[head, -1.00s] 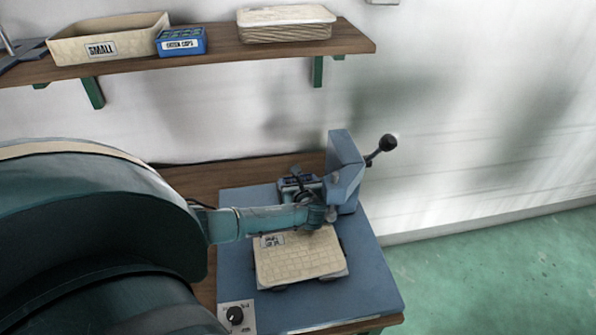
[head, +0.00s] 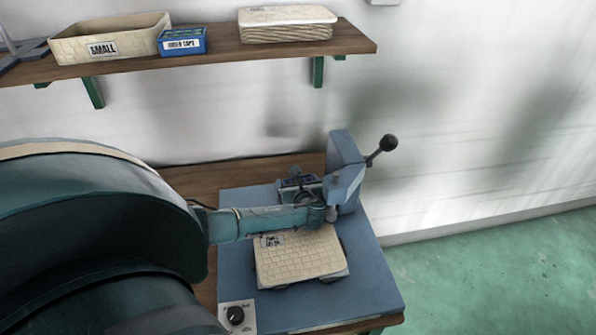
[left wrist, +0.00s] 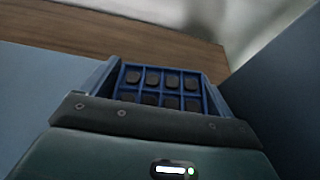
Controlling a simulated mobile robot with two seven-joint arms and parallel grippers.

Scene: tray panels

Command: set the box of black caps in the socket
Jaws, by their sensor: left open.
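The blue box of black caps (left wrist: 160,86) is in the left wrist view, its compartments holding several dark caps. In the head view the box (head: 298,183) is small and partly hidden at the back of the blue press base, behind my arm. My left gripper (left wrist: 162,72) is open, with one finger on each side of the box; whether they touch it I cannot tell. In the head view the left gripper (head: 303,190) is over the box, beside the press column. I cannot make out the socket. My right gripper is not in view.
A cream panel (head: 300,262) lies on the press base (head: 365,285) in front of my wrist. The press column (head: 345,160) with a black-knobbed lever stands close on the right. A shelf (head: 225,48) above carries a SMALL bin, a blue box and stacked panels.

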